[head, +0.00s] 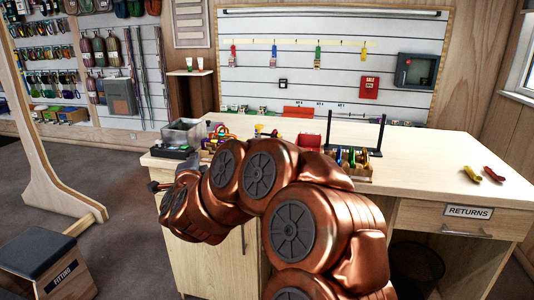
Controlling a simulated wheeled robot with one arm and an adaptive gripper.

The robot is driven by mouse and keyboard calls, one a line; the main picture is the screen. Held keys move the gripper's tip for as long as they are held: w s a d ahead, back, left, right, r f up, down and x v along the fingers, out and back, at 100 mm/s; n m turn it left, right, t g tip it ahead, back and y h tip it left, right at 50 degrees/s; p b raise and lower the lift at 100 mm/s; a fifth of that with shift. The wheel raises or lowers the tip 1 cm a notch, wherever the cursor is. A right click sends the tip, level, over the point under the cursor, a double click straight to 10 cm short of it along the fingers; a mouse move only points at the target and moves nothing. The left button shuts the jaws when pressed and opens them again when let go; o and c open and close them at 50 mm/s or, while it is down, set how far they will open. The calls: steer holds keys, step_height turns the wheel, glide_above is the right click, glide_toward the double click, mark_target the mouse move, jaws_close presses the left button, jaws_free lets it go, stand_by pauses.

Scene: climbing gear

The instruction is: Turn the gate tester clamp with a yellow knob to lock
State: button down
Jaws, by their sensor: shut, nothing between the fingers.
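A small yellow knob-like part (259,128) shows at the back of the workbench, just above my copper arm. It may be the yellow knob of the gate tester clamp; its body is mostly hidden behind the arm, and I cannot tell how far it is turned. My gripper (155,187) shows as a small dark shape at the left end of the arm, by the bench's front left corner. It is shut and empty, apart from the yellow part.
The workbench (430,185) holds a grey bin (183,133) at left, coloured gear (350,160) beside a black upright frame (382,133), and red and yellow pliers (471,174) at right. The bench's right half is mostly clear. A wooden stand (45,170) rises at left.

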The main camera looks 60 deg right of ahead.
mark_target(259, 127)
steer(key=s+d+f+m+g+h+b, duration=0.3)
steer(key=s+d+m+g+h, duration=0.4)
steer(key=s+d, duration=0.4)
steer(key=w+d+r+m, duration=0.1)
steer(key=w+d+r, duration=0.1)
steer(key=d, duration=1.1)
steer(key=shift+w+d+r+y+p, duration=0.2)
steer(key=shift+w+y+p, duration=0.1)
steer(key=shift+w+y, duration=0.15)
